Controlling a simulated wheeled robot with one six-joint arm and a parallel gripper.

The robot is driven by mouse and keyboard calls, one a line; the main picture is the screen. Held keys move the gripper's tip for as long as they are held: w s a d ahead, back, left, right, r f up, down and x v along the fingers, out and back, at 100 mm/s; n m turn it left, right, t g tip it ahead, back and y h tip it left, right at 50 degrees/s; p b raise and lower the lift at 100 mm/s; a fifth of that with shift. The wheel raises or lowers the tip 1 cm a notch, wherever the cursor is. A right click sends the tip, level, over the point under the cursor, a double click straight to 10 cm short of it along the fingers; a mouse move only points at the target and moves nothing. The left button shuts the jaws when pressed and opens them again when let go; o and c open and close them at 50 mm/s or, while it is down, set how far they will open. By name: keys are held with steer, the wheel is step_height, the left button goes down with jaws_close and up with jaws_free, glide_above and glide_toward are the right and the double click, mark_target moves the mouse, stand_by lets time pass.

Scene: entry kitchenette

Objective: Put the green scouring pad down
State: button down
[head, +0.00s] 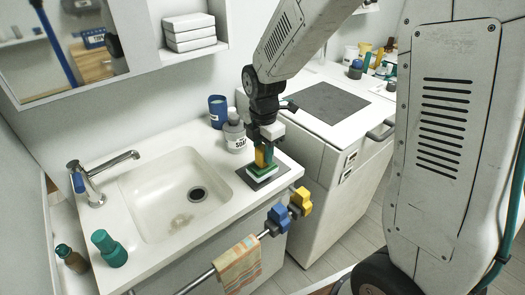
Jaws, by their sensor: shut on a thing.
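The green scouring pad (264,170) is a small flat block with a green top and a pale lower layer, at the right end of the sink counter. My gripper (264,160) points down from above and is shut on it. Yellow and teal parts show at the gripper's tip, just above the pad. A dark grey mat (278,179) lies on the counter under the pad. The pad is on the mat or very close above it; I cannot tell which.
A soap bottle (235,137) and a blue cup (217,112) stand behind the pad. The sink basin (165,205) is to the left.

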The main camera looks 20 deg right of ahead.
steer(key=shift+w+d+f, duration=0.35)
steer(key=shift+w+f, duration=0.3)
steer(key=shift+w, duration=0.15)
steer(key=shift+w+d+f, duration=0.4)
steer(key=shift+w+f, duration=0.25)
steer(key=shift+w, duration=0.15)
steer(key=shift+w+d+f, duration=0.35)
steer(key=shift+w+f, duration=0.3)
steer(key=shift+w, duration=0.15)
steer(key=shift+f, duration=0.15)
steer(key=c, duration=1.1)
jaws_free()
steer(key=shift+o, duration=0.2)
